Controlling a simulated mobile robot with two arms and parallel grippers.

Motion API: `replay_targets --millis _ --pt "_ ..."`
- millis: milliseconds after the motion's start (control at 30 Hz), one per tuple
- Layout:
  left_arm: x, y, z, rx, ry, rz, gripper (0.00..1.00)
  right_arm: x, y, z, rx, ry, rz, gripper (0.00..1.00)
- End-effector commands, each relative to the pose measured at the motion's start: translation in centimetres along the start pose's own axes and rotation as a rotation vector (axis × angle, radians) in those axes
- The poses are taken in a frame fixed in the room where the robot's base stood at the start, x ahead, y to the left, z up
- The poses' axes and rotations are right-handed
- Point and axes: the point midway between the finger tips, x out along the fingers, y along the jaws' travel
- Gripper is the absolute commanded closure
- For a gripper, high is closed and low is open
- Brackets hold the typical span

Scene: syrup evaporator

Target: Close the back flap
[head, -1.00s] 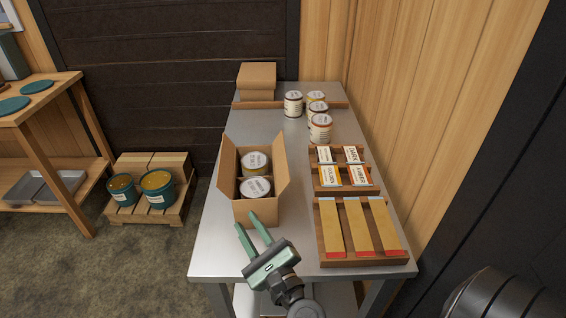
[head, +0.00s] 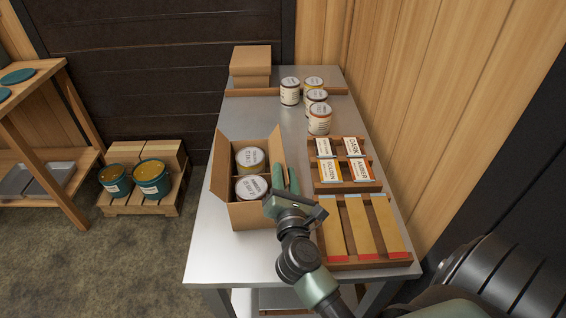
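An open cardboard box (head: 258,217) stands on the metal table, with two labelled tins inside, one far (head: 250,158) and one near (head: 251,188). Its left flap (head: 220,165) stands up and leans outward. Its right flap (head: 279,156) also stands up, partly behind my fingers. At the back edge I cannot clearly make out how the back flap lies. My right gripper (head: 286,174) is at the box's right side, fingers pointing away from me with a gap between them and nothing seen held. Whether it touches the right flap I cannot tell. My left gripper is out of view.
Label trays (head: 346,187) and a rack of yellow strips (head: 364,228) lie close to the right of my gripper. Several tins (head: 319,119) stand behind them. The tabletop (head: 212,257) is clear in front and left.

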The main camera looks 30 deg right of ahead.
Motion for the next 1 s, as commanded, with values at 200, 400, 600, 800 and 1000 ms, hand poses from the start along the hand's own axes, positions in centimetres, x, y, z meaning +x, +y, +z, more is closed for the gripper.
replay_targets --millis 200,400,600,800,1000 --pt "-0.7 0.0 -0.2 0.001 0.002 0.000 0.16 2.4 0.0 0.1 -0.002 0.000 0.000 0.75" --pt "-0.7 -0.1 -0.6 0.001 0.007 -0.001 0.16 2.7 0.0 0.0 -0.001 0.000 0.000 0.75" --pt "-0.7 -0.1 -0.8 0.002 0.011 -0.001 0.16 2.7 0.0 0.0 -0.002 0.000 0.000 0.97" --pt "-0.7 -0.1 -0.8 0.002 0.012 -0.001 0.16 2.7 0.0 0.0 -0.002 0.000 0.000 1.00" --pt "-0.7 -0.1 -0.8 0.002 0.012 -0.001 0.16 2.7 0.0 0.0 -0.002 0.000 0.000 1.00"
